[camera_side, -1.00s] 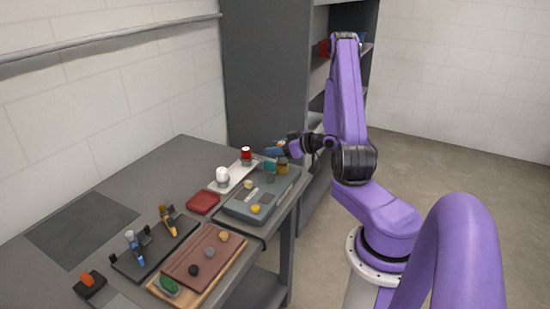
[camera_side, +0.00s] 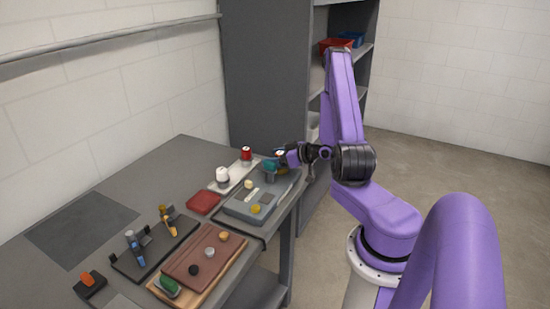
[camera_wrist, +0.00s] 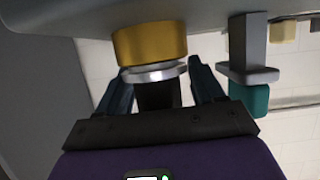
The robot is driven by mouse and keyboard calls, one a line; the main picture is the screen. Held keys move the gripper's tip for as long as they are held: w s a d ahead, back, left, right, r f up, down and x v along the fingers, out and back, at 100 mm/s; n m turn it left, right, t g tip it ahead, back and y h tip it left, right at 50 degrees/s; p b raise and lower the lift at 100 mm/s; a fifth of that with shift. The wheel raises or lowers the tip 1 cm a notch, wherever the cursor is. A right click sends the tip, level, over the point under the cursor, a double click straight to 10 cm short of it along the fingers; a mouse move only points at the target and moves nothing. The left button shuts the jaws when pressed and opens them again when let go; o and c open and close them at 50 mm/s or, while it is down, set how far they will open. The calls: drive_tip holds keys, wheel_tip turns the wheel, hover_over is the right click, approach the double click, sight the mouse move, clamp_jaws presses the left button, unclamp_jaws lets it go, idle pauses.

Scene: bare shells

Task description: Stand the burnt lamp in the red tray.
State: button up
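In the wrist view, which looks upside down, a dark lamp (camera_wrist: 158,95) with a silver collar (camera_wrist: 153,73) is at a yellow socket (camera_wrist: 150,43). I take it for the burnt lamp. My gripper (camera_wrist: 163,92) has one finger on each side of the dark lamp, with narrow gaps visible, so it looks open. In the side view my gripper (camera_side: 283,158) is at the far right end of the grey panel (camera_side: 238,207), and it largely hides the lamp and socket. The red tray (camera_side: 204,203) lies on the table left of the panel and looks empty.
A teal-topped post (camera_side: 270,166) stands close beside my gripper; it also shows in the wrist view (camera_wrist: 248,98). A white tray (camera_side: 237,178) holds a white lamp (camera_side: 222,174) and a red one (camera_side: 246,153). A brown board (camera_side: 203,258) and a black rack (camera_side: 150,250) stand nearer.

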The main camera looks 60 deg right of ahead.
idle(0.3)
drive_tip(key=shift+s, duration=0.2)
drive_tip(key=v, duration=1.6)
drive_tip(key=shift+d, duration=0.4)
drive_tip(key=o, duration=0.3)
drive_tip(key=shift+s+r, duration=0.25)
drive_tip(key=shift+s, duration=0.2)
